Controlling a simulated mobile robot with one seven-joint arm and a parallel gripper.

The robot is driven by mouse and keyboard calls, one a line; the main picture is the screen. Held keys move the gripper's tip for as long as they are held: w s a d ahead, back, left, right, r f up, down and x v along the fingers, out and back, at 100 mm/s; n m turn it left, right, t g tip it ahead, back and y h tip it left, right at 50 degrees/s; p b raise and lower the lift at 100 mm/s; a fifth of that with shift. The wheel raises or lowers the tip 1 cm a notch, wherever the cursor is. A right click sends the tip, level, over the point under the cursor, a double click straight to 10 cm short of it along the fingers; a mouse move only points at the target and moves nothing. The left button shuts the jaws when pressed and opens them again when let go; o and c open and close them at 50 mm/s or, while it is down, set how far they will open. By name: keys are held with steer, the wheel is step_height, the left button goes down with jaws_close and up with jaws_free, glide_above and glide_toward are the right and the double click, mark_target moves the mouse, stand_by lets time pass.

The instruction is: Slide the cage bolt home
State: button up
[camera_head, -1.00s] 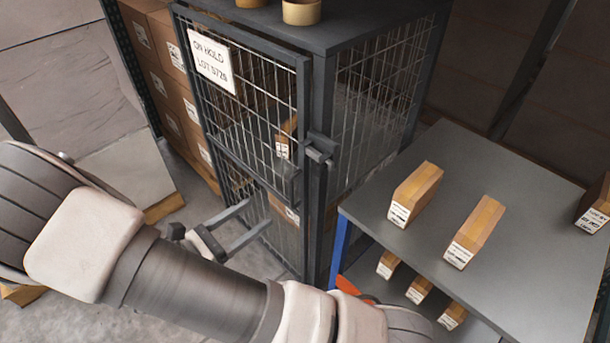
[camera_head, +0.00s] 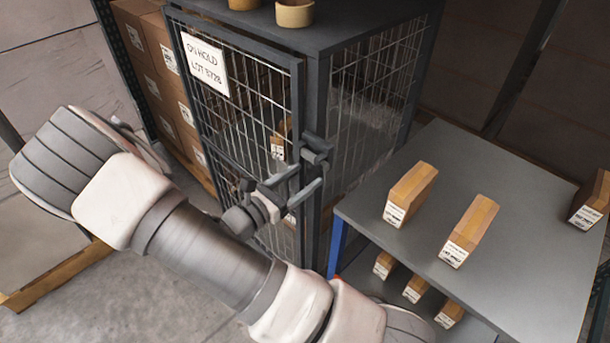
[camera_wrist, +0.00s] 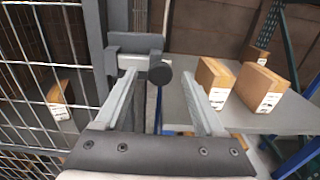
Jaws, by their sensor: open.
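The wire-mesh cage (camera_head: 318,75) has a door (camera_head: 299,85) at its front left with a white "ON HOLD" sign (camera_head: 205,65). The dark cage bolt (camera_head: 316,150) sits at the door's right edge, by the corner post. In the wrist view the bolt (camera_wrist: 135,42) shows as a dark block with a round knob (camera_wrist: 160,73). My gripper (camera_head: 308,180) is open just in front of and below the bolt. In the wrist view its fingertips (camera_wrist: 158,76) are either side of the knob, apparently not gripping it. I cannot tell how far the bolt is slid.
Bowls (camera_head: 294,13) stand on the cage top. Stacked cartons (camera_head: 150,60) are left of the cage. Open floor lies at the lower left.

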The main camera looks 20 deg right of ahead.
steer(key=shift+w+d, duration=0.15)
steer(key=shift+d, duration=0.4)
jaws_close()
stand_by(1.1)
